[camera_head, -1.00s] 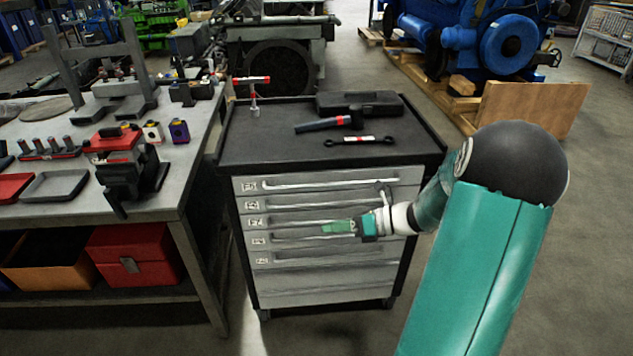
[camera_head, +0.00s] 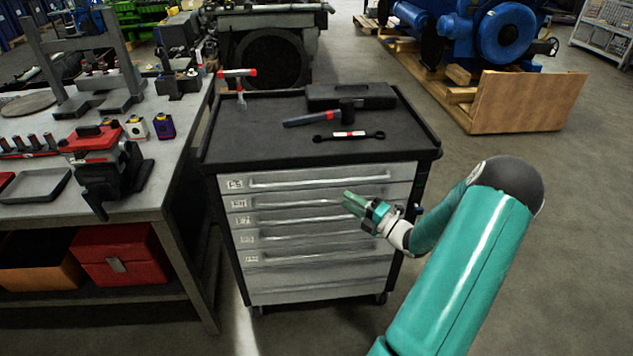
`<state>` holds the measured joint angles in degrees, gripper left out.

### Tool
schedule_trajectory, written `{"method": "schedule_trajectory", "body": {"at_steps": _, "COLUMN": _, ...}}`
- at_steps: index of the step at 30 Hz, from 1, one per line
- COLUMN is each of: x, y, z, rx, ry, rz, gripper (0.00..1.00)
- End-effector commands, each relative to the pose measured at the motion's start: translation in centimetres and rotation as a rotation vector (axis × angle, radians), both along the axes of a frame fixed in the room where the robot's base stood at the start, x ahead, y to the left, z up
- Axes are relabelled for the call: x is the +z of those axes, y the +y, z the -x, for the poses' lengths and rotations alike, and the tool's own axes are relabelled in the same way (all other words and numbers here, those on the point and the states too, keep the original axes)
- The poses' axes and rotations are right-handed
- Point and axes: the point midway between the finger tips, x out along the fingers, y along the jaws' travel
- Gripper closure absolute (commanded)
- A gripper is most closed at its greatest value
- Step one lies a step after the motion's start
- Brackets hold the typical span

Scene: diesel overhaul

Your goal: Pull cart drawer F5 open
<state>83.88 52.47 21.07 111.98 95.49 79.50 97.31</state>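The tool cart (camera_head: 212,150) stands in the centre with a dark top and a stack of grey drawers (camera_head: 318,243). All the drawers look shut. The labels are too small to read surely, so I cannot tell which drawer is F5. My gripper (camera_head: 349,201) is in front of the right half of the drawer fronts, about level with the second drawer from the top. Its green fingers point left and hide part of a handle. I cannot tell whether it touches the cart.
A hammer (camera_head: 310,120), a wrench (camera_head: 349,136) and a dark case (camera_head: 350,96) lie on the cart top. A workbench (camera_head: 140,205) with tools and a red bin (camera_head: 120,255) below stands close at left.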

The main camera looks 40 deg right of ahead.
Motion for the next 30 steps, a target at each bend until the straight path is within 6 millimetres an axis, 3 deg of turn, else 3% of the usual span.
{"method": "schedule_trajectory", "body": {"at_steps": 16, "x": 1.4, "y": 2.0, "z": -10.2, "rx": 0.005, "ry": 0.000, "rz": 0.003, "gripper": 0.65}}
{"method": "schedule_trajectory", "body": {"at_steps": 21, "x": 1.6, "y": 2.2, "z": -11.6, "rx": 0.005, "ry": 0.000, "rz": 0.003, "gripper": 0.65}}
{"method": "schedule_trajectory", "body": {"at_steps": 29, "x": 1.6, "y": 2.2, "z": -11.7, "rx": 0.004, "ry": 0.001, "rz": 0.003, "gripper": 0.65}}
{"method": "schedule_trajectory", "body": {"at_steps": 30, "x": 1.6, "y": 2.2, "z": -11.7, "rx": 0.004, "ry": 0.001, "rz": 0.003, "gripper": 0.69}}
